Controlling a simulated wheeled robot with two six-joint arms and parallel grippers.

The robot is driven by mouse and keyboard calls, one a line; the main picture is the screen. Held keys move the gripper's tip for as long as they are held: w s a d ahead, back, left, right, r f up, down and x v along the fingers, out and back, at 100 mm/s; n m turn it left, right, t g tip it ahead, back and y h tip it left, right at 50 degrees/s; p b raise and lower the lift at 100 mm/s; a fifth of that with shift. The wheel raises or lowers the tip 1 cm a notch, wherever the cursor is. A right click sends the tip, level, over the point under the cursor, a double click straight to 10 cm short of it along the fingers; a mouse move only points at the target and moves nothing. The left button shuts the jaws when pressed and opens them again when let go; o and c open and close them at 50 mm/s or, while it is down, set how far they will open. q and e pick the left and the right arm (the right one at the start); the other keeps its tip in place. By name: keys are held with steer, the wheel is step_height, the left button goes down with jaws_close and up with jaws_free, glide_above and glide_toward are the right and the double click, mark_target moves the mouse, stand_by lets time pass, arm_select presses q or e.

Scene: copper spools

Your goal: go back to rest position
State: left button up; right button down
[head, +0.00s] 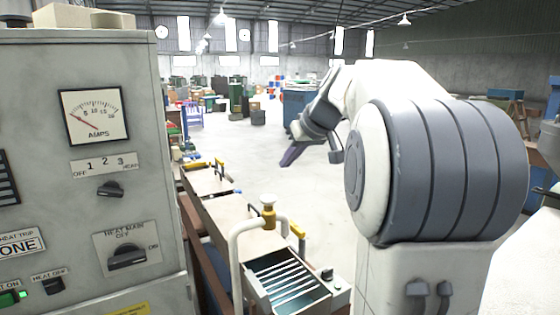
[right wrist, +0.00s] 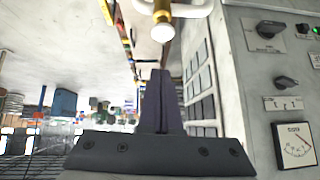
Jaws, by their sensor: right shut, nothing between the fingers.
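My right gripper (head: 290,155) hangs in the air in the middle of the head view, its dark fingers pointing down and left. It also shows in the right wrist view (right wrist: 160,75), where the fingers are together with nothing between them. My right arm fills the right of the head view. In the head view, the gripper is apart from the cabinet and the bench line. My left gripper is not in view.
A grey control cabinet (head: 60,150) with an amps dial (head: 94,115) and rotary knobs stands close at left. Beside it runs a bench line with a slatted tray (head: 290,285) and a white pipe with a brass valve (head: 268,210). Open floor (head: 240,140) lies beyond.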

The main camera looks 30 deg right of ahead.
steer(key=s+a+f+n+g+y+b, duration=0.1)
steer(key=s+a+f+g, duration=0.1)
steer(key=a+f, duration=0.5)
steer(key=s+a+f+n+g+y+b, duration=0.1)
steer(key=s+a+f+n, duration=0.15)
steer(key=a, duration=0.75)
steer(key=s+a+f+g+y, duration=0.1)
steer(key=s+a+f+g, duration=0.15)
steer(key=a+f, duration=0.5)
steer(key=s+a+f+n+g, duration=0.1)
steer(key=s+a+f, duration=0.1)
steer(key=s+f, duration=0.2)
steer(key=s+a+f+n+g+h+b, duration=0.1)
steer(key=s+a+f+n, duration=0.1)
steer(key=s, duration=0.8)
steer(key=s+a+f+n+g+h+b, duration=0.1)
steer(key=s+a+f, duration=0.3)
steer(key=s+f, duration=0.2)
steer(key=shift+s+a+f+n, duration=0.2)
steer(key=shift+s+f+n, duration=0.15)
steer(key=shift+s, duration=0.3)
